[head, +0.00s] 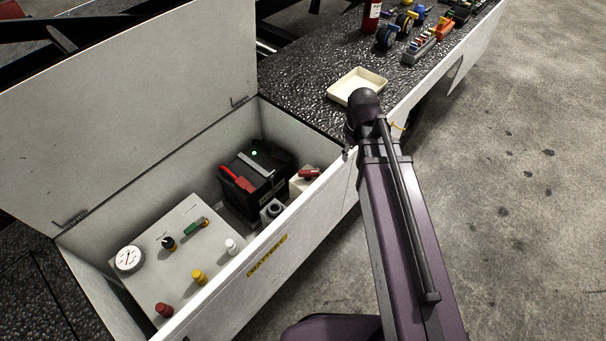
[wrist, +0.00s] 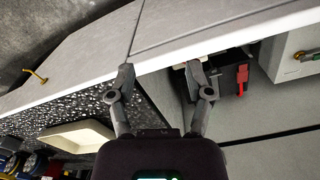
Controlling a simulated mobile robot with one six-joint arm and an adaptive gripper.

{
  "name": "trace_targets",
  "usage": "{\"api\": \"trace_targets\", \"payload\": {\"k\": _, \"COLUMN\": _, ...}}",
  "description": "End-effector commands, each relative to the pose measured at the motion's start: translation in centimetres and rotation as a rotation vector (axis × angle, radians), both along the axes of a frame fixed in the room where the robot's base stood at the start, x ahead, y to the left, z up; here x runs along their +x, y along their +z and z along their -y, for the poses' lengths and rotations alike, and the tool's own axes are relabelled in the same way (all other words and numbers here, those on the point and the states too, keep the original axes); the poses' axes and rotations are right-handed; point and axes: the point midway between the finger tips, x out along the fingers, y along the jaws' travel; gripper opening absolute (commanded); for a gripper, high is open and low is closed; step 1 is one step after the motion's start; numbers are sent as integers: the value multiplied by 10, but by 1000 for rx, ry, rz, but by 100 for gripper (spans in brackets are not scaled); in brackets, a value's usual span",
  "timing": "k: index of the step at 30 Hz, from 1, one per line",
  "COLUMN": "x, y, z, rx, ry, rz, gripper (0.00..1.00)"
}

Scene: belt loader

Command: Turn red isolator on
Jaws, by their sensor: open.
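The red isolator (head: 309,174) is a small red handle on a white block, in the right end of the open white box (head: 330,196). It lies beside the black battery, its handle roughly level in the head view. In the wrist view I cannot make out its red handle; the right finger covers that area. My gripper (wrist: 160,72) is open and empty, its fingers spread above the box's edge in the wrist view. In the head view my arm reaches up past the box's right end, and the fingers are not clearly seen.
The black battery (head: 268,172) has a red cover (head: 237,180) and a green light. A panel (head: 181,262) carries a gauge (head: 129,259) and several knobs. The raised lid (head: 120,100) stands behind. A cream tray (head: 357,86) and tools lie on the dark deck.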

Motion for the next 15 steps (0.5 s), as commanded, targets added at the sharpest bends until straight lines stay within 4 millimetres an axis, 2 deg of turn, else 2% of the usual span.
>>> {"api": "trace_targets", "payload": {"k": 1, "x": 14, "y": -12, "z": -14, "rx": 0, "ry": 90, "rz": 0, "gripper": 66}}
{"api": "trace_targets", "payload": {"k": 6, "x": 40, "y": -30, "z": -56, "rx": 0, "ry": 415, "rz": 0, "gripper": 66}}
{"api": "trace_targets", "payload": {"k": 15, "x": 71, "y": -55, "z": -122, "rx": 0, "ry": 898, "rz": -1, "gripper": 66}}
